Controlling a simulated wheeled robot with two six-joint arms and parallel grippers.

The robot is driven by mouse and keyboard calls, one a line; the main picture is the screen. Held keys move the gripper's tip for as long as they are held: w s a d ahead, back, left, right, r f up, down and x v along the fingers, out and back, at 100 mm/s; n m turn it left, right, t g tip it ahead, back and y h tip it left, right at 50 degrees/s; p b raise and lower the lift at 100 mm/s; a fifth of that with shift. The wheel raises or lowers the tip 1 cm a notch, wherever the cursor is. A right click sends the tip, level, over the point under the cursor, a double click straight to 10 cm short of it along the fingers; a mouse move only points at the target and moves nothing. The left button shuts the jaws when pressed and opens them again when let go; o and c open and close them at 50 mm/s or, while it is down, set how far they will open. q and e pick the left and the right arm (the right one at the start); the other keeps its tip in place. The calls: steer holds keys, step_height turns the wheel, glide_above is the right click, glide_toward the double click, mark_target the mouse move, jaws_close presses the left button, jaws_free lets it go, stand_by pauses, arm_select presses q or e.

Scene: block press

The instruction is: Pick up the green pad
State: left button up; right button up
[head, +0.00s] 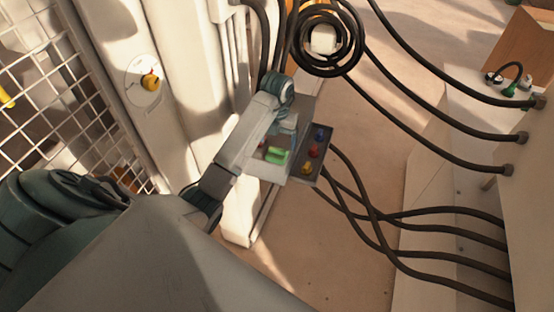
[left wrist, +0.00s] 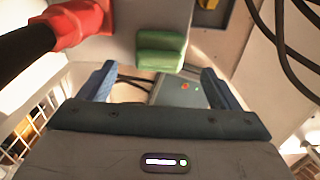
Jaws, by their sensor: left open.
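The green pad (head: 277,155) sits on a light grey box (head: 273,174) near the middle of the head view. In the left wrist view the pad (left wrist: 160,50) shows as a stepped green block on a pale grey surface. My left gripper (head: 286,125) is close by the pad, just above it in the head view. In the left wrist view its two blue fingers (left wrist: 158,70) are spread wide and empty, with the pad between and beyond the fingertips. I cannot tell the exact gap. My right gripper is not in view.
A dark panel with blue, red and yellow knobs (head: 314,151) adjoins the box. A red fitting (left wrist: 78,24) with a black cable is left of the pad in the wrist view. Black cables (head: 375,215) run on the right. A wire mesh fence (head: 60,100) stands at left.

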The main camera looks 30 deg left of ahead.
mark_target(277, 148)
arm_select(q)
steer(key=shift+a+f+b, duration=0.1)
steer(key=shift+f+b, duration=1.65)
steer(key=shift+f, duration=0.95)
steer(key=shift+r, duration=0.1)
steer(key=shift+c, duration=0.5)
steer(key=c, duration=1)
